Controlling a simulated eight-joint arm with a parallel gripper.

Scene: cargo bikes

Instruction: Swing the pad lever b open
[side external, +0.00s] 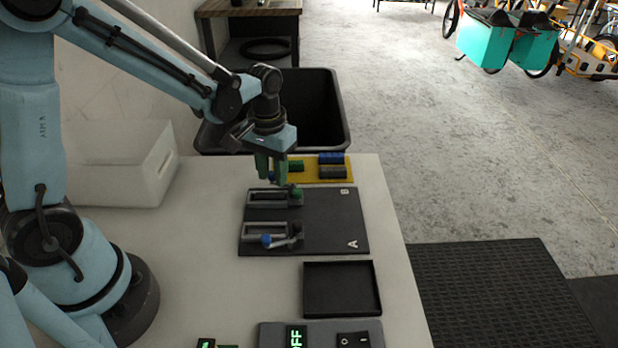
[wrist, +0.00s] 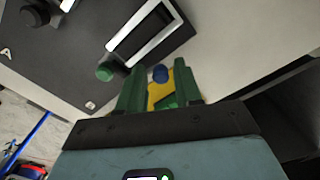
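A black board (side external: 345,215) lies on the table with two grey frames, one beside the letter A and one beside B. Pad lever b (side external: 297,192) has a green knob at the right end of the B frame; the knob also shows in the wrist view (wrist: 104,72), left of my fingers. Lever a has a blue knob (side external: 266,240) and sits at the nearer frame. My gripper (side external: 272,180) points down near the B frame's far side, apart from the green knob. In the wrist view its green fingers (wrist: 159,68) stand apart with nothing held between them.
A yellow tray (side external: 325,178) with blue, green and dark blocks lies just behind the board. A black empty tray (side external: 341,289) and a grey switch panel (side external: 320,334) are nearer. A white bin (side external: 115,165) stands left; a black bin (side external: 325,110) stands beyond the table.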

